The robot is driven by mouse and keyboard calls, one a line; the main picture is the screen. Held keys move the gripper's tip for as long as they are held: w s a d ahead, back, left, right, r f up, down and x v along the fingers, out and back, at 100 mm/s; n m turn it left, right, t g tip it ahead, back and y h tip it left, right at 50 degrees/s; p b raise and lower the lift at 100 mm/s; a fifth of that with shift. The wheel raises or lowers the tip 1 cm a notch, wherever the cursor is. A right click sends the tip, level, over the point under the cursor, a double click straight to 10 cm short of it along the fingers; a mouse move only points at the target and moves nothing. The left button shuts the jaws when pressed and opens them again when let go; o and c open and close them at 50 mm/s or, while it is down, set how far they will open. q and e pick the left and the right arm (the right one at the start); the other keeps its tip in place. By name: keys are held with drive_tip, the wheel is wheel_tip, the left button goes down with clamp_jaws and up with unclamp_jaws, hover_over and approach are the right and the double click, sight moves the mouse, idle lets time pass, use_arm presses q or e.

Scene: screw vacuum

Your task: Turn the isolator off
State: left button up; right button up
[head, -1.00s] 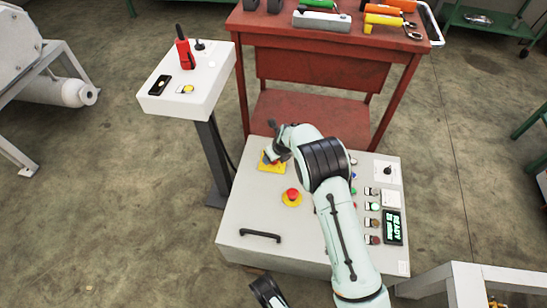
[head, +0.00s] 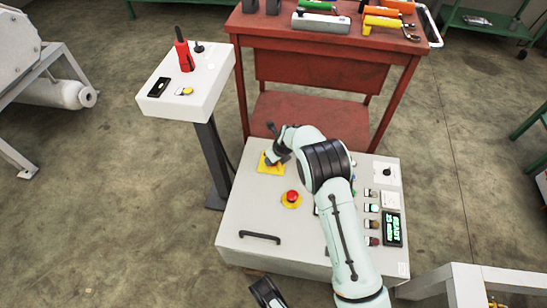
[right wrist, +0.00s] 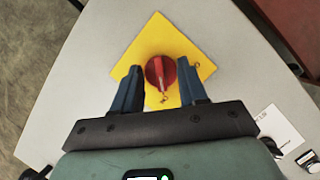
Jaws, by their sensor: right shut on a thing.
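The isolator is a red rotary knob (right wrist: 160,72) on a square yellow plate (right wrist: 165,38); the plate also shows in the head view (head: 268,166). It sits at the far left part of the grey control panel (head: 262,215). My right gripper (right wrist: 158,78) is over the plate, with one blue finger on each side of the knob, shut on it. The knob's grip bar points toward the lower edge in the right wrist view. In the head view my right gripper (head: 277,157) hides the knob.
A red emergency button (head: 291,196), a black handle (head: 260,237) and a green-lettered display (head: 393,229) are on the panel. A white pedestal (head: 190,85) stands behind left. A red table (head: 325,35) with tools stands behind. My right arm covers the panel's middle.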

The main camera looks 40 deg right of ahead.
drive_tip(key=shift+d+n+y, duration=0.15)
drive_tip(key=shift+n+y, duration=0.25)
drive_tip(key=shift+n, duration=0.8)
drive_tip(key=n+y, duration=0.1)
drive_tip(key=n, duration=0.2)
drive_tip(key=n+g+y, duration=0.1)
drive_tip(key=n, duration=0.2)
drive_tip(key=shift+d+f+b, duration=0.1)
drive_tip(key=shift+d+b, duration=0.05)
drive_tip(key=shift+b, duration=0.25)
drive_tip(key=n+g+y, duration=0.1)
drive_tip(key=n, duration=0.3)
drive_tip(key=shift+w, duration=0.15)
use_arm(q)
drive_tip(key=shift+s+a+f+g, duration=0.1)
drive_tip(key=shift+s+f+g, duration=0.25)
drive_tip(key=shift+s, duration=0.55)
use_arm(e)
drive_tip(key=shift+n+g, duration=0.7)
drive_tip(key=shift+n, duration=0.7)
drive_tip(key=shift+y, duration=0.3)
drive_tip(key=o, duration=1)
